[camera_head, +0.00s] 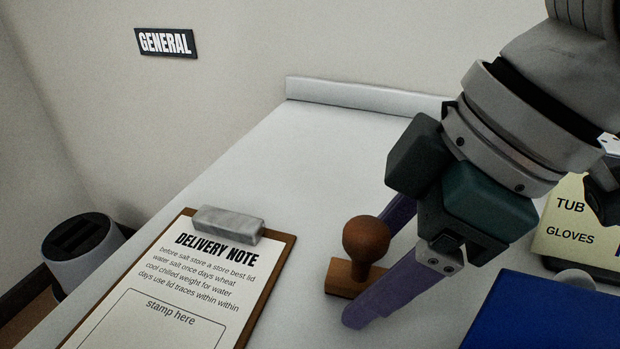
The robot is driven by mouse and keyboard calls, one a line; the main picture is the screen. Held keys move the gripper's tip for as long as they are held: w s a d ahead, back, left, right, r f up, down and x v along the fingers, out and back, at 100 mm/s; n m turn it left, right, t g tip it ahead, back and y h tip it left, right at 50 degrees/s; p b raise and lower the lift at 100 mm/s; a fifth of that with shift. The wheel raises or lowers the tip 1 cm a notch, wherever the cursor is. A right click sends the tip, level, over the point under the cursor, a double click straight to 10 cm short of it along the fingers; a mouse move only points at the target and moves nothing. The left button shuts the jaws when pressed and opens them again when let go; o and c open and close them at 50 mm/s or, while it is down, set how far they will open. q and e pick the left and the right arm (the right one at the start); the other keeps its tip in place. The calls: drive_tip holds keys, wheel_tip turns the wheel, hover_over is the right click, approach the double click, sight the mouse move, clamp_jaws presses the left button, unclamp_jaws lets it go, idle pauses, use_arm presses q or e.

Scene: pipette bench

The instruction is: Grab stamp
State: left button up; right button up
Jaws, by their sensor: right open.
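The stamp (365,242) has a round brown wooden knob on a rectangular wooden base and stands upright on the white bench. My right gripper (372,262) comes in from the upper right, tilted down toward it. Its two purple fingers are open, one behind the knob and one in front at the right of the base. The stamp shows between the fingers; I cannot tell whether either finger touches it. My left gripper is not in view.
A clipboard (290,245) with a delivery note marked "stamp here" lies left of the stamp. A blue object (550,315) and a yellowish sign (575,225) are at the right. A dark-topped bin (78,238) stands beyond the bench's left edge. The bench (300,150) is clear behind.

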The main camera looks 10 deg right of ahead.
clamp_jaws()
idle(0.4)
